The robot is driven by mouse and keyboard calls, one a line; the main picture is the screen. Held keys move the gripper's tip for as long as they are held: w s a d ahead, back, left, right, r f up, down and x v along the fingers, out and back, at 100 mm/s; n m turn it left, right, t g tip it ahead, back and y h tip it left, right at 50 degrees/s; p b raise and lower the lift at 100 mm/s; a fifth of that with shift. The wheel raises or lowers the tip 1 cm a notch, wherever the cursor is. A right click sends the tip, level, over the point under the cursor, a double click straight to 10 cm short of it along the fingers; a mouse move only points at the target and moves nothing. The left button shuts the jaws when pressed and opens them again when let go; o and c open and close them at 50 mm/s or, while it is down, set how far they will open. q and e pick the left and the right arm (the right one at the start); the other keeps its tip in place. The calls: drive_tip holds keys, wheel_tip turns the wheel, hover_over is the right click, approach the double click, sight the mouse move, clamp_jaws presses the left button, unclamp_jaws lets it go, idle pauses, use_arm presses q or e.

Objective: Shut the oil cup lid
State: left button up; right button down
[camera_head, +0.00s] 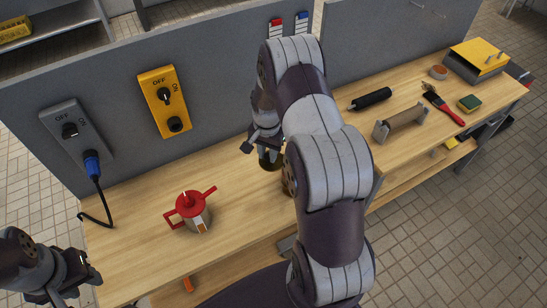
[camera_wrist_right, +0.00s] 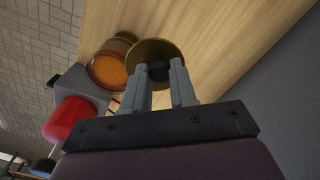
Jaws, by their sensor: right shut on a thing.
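The oil cup (camera_wrist_right: 108,70) shows in the right wrist view with its mouth open and orange oil inside. Its round brass-coloured lid (camera_wrist_right: 146,50) is beside the mouth, at the cup's rim. My right gripper (camera_wrist_right: 158,72) is shut on the lid, with its fingertips at the lid's dark middle. In the head view my right gripper (camera_head: 264,143) is above the table, over the dark lid (camera_head: 269,163). My right arm hides most of the cup (camera_head: 287,184) there. My left gripper (camera_head: 82,268) is at the lower left, away from the cup; its jaws are unclear.
A red-lidded pot (camera_head: 197,214) stands left on the wooden table (camera_head: 250,215). A grey panel (camera_head: 220,85) with switch boxes rises behind.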

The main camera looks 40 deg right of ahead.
drive_tip(key=shift+s+r+n, duration=0.15)
drive_tip(key=shift+s+n, duration=0.3)
drive_tip(key=shift+n, duration=0.55)
drive_tip(key=s+n, duration=0.1)
drive_tip(key=n+p, duration=0.1)
drive_tip(key=n, duration=0.1)
drive_tip(key=shift+s+n, duration=0.3)
drive_tip(key=shift+s, duration=0.05)
use_arm(q)
drive_tip(key=shift+s+r+p, duration=0.15)
drive_tip(key=shift+r+p, duration=0.1)
drive_tip(key=shift+r, duration=0.25)
drive_tip(key=shift+s+r+p, duration=0.15)
drive_tip(key=shift+r+p, duration=0.1)
drive_tip(key=shift+r, duration=0.25)
use_arm(e)
drive_tip(key=s+d+n, duration=0.4)
drive_tip(key=d+n, duration=0.1)
drive_tip(key=n, duration=0.8)
drive_tip(key=shift+n, duration=0.4)
drive_tip(key=shift+s+d, duration=0.1)
drive_tip(key=c, duration=1)
unclamp_jaws()
drive_tip(key=shift+o, duration=0.5)
drive_tip(key=shift+s, duration=0.1)
